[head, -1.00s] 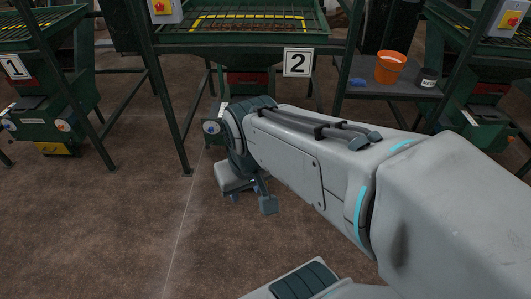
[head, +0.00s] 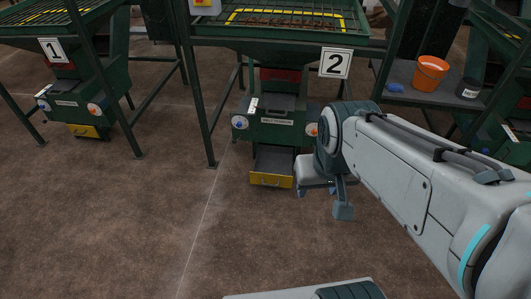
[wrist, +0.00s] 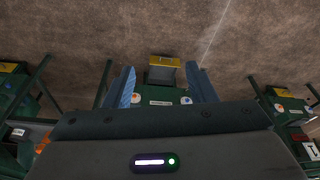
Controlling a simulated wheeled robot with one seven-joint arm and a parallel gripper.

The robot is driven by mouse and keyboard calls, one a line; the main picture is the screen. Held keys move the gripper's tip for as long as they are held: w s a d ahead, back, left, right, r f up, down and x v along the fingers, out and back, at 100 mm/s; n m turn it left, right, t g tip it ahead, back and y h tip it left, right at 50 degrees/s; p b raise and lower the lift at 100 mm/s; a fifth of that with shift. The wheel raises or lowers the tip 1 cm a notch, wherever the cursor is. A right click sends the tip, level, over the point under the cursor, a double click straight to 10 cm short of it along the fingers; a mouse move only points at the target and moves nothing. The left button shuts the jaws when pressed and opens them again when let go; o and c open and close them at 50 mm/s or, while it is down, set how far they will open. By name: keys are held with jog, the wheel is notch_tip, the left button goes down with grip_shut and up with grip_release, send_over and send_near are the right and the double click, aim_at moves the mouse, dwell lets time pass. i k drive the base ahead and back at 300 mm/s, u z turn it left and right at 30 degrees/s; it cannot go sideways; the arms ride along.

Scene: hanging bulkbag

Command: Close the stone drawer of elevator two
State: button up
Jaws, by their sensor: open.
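The stone drawer (head: 273,158) of elevator two (head: 276,122) stands pulled out low at the machine's front, with a grey inside and a yellow front (head: 271,180). The number 2 sign (head: 335,63) hangs above. My gripper (head: 322,199) is open and empty, to the right of the drawer in the head view and pointing down. In the wrist view the picture is upside down. There the yellow drawer front (wrist: 164,61) shows between my two blue-grey fingers (wrist: 159,67), apart from them.
Elevator one (head: 76,102) stands to the left with a yellow drawer front. Green frame legs (head: 200,105) flank elevator two. An orange bucket (head: 430,74) and a dark pot (head: 468,88) stand on a shelf at right. The brown floor in front is clear.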

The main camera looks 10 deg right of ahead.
aim_at(273, 165)
jog(key=z, duration=0.1)
jog(key=i, duration=1.1)
jog(key=u, duration=0.3)
